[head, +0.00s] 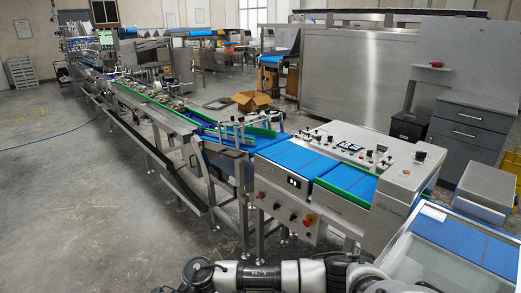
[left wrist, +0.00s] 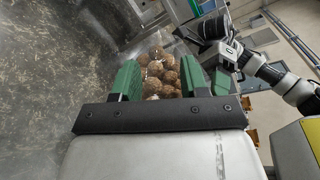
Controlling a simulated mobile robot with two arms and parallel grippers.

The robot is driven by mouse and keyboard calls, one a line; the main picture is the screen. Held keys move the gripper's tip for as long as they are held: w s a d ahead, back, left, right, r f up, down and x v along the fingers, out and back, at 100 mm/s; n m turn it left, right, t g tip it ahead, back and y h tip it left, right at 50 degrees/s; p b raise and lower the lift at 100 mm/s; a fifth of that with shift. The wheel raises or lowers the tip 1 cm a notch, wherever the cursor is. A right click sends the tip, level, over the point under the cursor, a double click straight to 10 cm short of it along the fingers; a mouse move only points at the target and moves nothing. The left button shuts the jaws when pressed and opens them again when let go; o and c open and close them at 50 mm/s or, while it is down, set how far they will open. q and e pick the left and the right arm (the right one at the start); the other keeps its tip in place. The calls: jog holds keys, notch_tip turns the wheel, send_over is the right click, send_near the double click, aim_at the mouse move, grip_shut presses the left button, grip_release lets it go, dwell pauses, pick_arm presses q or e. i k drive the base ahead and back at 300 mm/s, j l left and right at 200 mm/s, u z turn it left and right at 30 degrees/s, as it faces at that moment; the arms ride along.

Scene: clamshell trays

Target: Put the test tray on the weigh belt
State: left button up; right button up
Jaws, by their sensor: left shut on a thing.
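In the left wrist view, my left gripper (left wrist: 160,76) has its two green fingers on either side of a clear tray holding several brown, round items (left wrist: 158,72). It is shut on the tray, whose clear walls are hard to make out. The head view shows neither this gripper nor the tray. There, a blue belt section (head: 290,157) sits beside a second blue section with green edges (head: 346,180), in front of a control panel. I cannot tell which section is the weigh belt. Both look empty.
A long conveyor line (head: 150,105) runs to the back left. A steel housing (head: 400,195) stands at the right end of the belts. A blue-bottomed bin (head: 462,240) is at the lower right. An open cardboard box (head: 252,101) lies behind the line. The left floor is mostly clear.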

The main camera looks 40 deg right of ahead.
aim_at(289, 153)
jog(key=i+z, duration=0.2)
jog(key=i, duration=0.2)
jog(key=i+j+z, duration=0.2)
jog(key=i, duration=0.25)
jog(key=i+z, duration=0.15)
jog(key=i, duration=0.25)
jog(key=i+l+z, duration=0.15)
jog(key=i+z, duration=0.6)
jog(key=z, duration=0.2)
jog(key=i+j+z, duration=0.2)
jog(key=i+z, duration=0.25)
jog(key=i+l+z, duration=0.15)
jog(key=i, duration=0.35)
jog(key=i+l+z, duration=0.1)
jog(key=i+l, duration=0.2)
jog(key=i, duration=0.2)
